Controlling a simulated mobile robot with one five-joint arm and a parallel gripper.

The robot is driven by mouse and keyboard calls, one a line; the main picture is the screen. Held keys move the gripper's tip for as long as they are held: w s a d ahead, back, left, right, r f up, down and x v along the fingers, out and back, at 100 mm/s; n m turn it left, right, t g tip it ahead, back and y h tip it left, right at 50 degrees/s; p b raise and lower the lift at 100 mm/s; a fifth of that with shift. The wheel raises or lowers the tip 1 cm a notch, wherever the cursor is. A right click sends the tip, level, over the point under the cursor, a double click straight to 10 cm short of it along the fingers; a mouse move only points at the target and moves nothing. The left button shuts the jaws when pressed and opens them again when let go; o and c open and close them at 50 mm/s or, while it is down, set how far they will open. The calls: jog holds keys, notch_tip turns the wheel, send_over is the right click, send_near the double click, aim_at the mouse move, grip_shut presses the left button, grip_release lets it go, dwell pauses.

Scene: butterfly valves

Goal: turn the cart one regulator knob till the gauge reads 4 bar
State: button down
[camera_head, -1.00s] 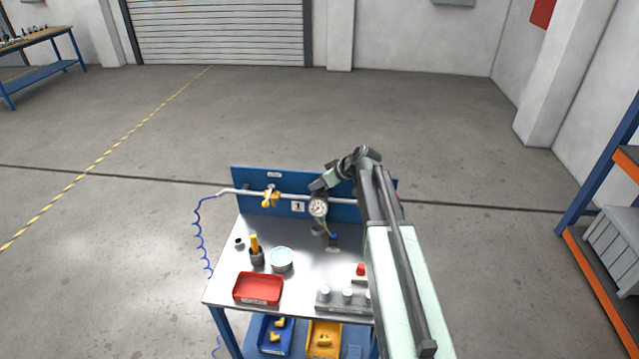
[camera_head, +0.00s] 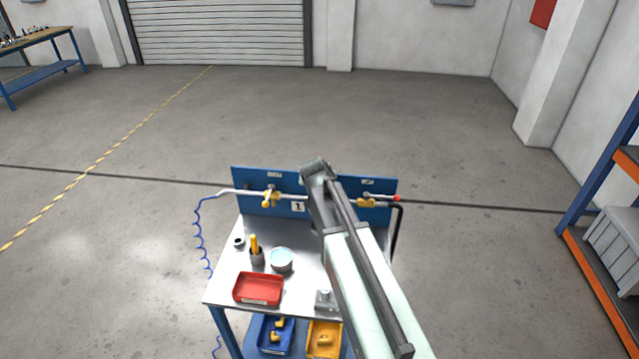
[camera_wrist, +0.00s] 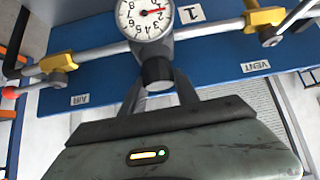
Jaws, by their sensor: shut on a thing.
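The regulator knob (camera_wrist: 157,72) is a short dark cylinder below the gauge in the wrist view. My gripper (camera_wrist: 159,78) is shut on it, one dark finger on each side. The round white gauge (camera_wrist: 145,17) is cut by the top edge. Its red needle points right and slightly up in this tilted picture; I cannot read the value surely. The "1" label (camera_wrist: 191,14) is beside it. Cart one (camera_head: 226,283) carries a blue back panel (camera_head: 240,178) with the pipe. In the head view my arm hides the gauge, knob and gripper.
Yellow-handled valves (camera_wrist: 262,17) and (camera_wrist: 58,63) sit on the pipe either side of the gauge. A red tray (camera_head: 258,288), a round tin (camera_head: 281,260) and a cup with a yellow tool (camera_head: 256,254) stand on the cart top. Open floor surrounds the cart.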

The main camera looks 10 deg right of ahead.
jog(key=m+g+h, duration=0.1)
jog(key=m+h, duration=0.1)
jog(key=m, duration=0.1)
jog(key=m+g+h, duration=0.1)
jog(key=m+h, duration=0.1)
jog(key=m, duration=0.1)
jog(key=shift+w+a+m+g, duration=0.1)
jog(key=shift+w+m+g, duration=0.1)
jog(key=shift+m+g, duration=0.1)
jog(key=m+g+h, duration=0.1)
jog(key=m+g, duration=0.1)
jog(key=m, duration=0.2)
jog(key=shift+h, duration=0.4)
jog(key=shift+s+m+g, duration=0.15)
jog(key=shift+m+g, duration=0.55)
jog(key=shift+g, duration=0.1)
jog(key=shift+h, duration=0.3)
jog(key=c, duration=1.2)
grip_release()
jog(key=shift+f, duration=0.1)
